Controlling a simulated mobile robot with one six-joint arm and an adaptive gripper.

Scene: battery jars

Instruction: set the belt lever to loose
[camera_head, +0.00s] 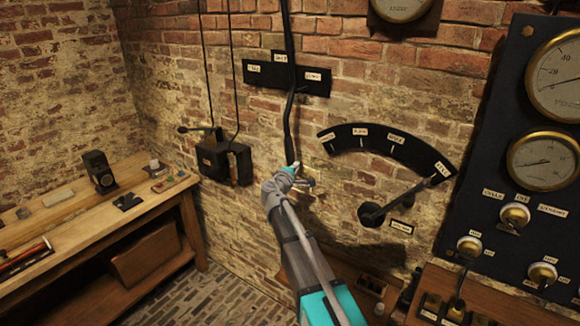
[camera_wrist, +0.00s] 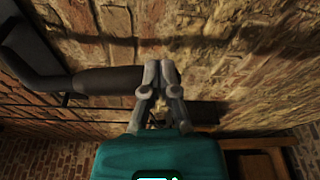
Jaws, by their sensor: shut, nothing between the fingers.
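A long dark lever (camera_head: 289,115) hangs down the brick wall in the head view and crosses a black plate (camera_head: 262,76) with small pale labels, too small to read surely. I take it to be the belt lever, though no readable label confirms this. My gripper (camera_head: 292,168) is at its lower end. In the wrist view the lever's thick dark grip (camera_wrist: 105,81) comes in from the left and reaches the fingers. My gripper (camera_wrist: 160,68) is shut there with nothing held; whether it touches the grip I cannot tell.
A curved black scale (camera_head: 375,138) with a crank lever (camera_head: 400,202) is right of my arm. A dark gauge panel (camera_head: 480,175) stands farther right. A black wall box (camera_head: 222,160) with cords is on the left. A wooden bench (camera_head: 85,225) fills the lower left.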

